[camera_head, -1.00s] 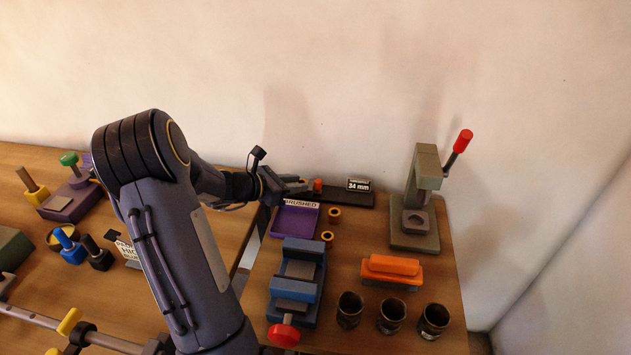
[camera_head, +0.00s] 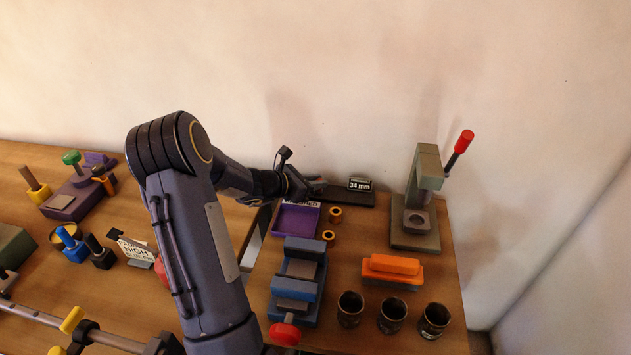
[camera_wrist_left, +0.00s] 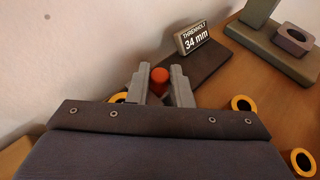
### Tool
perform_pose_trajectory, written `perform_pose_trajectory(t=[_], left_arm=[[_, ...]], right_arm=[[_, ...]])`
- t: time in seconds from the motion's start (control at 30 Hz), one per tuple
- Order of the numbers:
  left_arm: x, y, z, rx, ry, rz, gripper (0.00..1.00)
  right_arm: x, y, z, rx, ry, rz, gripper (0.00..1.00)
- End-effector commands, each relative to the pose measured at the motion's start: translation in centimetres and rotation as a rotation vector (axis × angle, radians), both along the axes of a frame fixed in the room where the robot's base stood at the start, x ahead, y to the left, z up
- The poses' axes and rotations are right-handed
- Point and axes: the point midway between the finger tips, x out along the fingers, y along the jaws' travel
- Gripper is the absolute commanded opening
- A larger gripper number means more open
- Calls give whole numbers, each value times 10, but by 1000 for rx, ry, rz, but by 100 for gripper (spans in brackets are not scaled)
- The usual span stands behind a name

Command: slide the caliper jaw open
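The caliper is a dark flat bar (camera_head: 352,197) at the back of the right table, with a block sign reading "34 mm" (camera_head: 359,184) behind it. The bar (camera_wrist_left: 205,68) and the sign (camera_wrist_left: 192,38) also show in the left wrist view. A red-orange knob (camera_wrist_left: 160,76) stands at the bar's near end in that view; in the head view it is hidden by my gripper. My left gripper (camera_head: 318,184) is at the bar's left end. Its two grey fingers (camera_wrist_left: 160,88) are apart, one on each side of the knob; firm contact cannot be seen. My right gripper is out of view.
A purple tray (camera_head: 296,219) and yellow rings (camera_head: 335,214) lie just in front of the bar. A press with a red handle (camera_head: 428,190) stands to the right. A blue vise (camera_head: 299,283), an orange block (camera_head: 392,266) and dark cups (camera_head: 391,314) are nearer.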

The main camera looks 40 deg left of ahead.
Motion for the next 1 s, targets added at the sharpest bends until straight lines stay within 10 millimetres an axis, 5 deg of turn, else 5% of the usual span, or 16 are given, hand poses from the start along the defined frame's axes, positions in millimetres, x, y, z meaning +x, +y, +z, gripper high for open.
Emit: perform_pose_trajectory(t=[0.73,0.77,0.8,1.0], left_arm=[[15,-28,1,-1,-2,-4,0],[15,-28,1,-1,-2,-4,22],[15,-28,1,-1,-2,-5,28],[15,-27,0,0,-1,-2,28]], right_arm=[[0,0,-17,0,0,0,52],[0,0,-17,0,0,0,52],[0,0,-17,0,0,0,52],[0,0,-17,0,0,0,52]])
